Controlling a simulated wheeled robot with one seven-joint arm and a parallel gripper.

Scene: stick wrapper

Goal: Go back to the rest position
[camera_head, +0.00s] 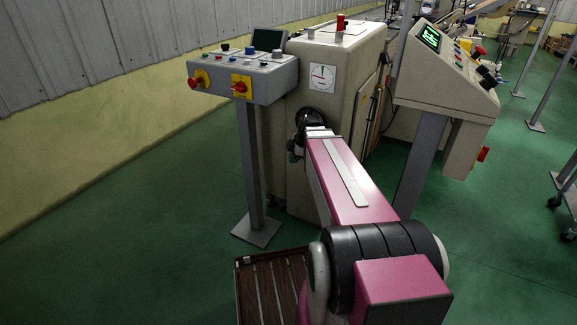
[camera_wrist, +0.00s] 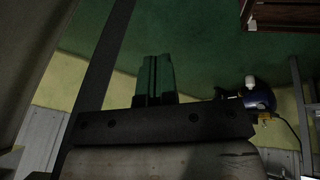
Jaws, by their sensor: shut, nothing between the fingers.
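My gripper (camera_wrist: 154,62) shows in the wrist view with its two dark fingers side by side and closed, nothing between them. Green floor lies beyond the fingertips. In the head view my pink arm reaches forward from the lower right, and its dark wrist end is in front of the beige machine cabinet (camera_head: 335,75). The fingers cannot be made out there, and I cannot tell how far the wrist is from the cabinet.
A grey control box (camera_head: 255,85) with red and yellow switches stands on a post at left. A beige console (camera_head: 450,85) with a green screen stands at right. A brown slatted thing (camera_head: 262,285) is low in front. Green floor (camera_head: 130,240) is clear at left.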

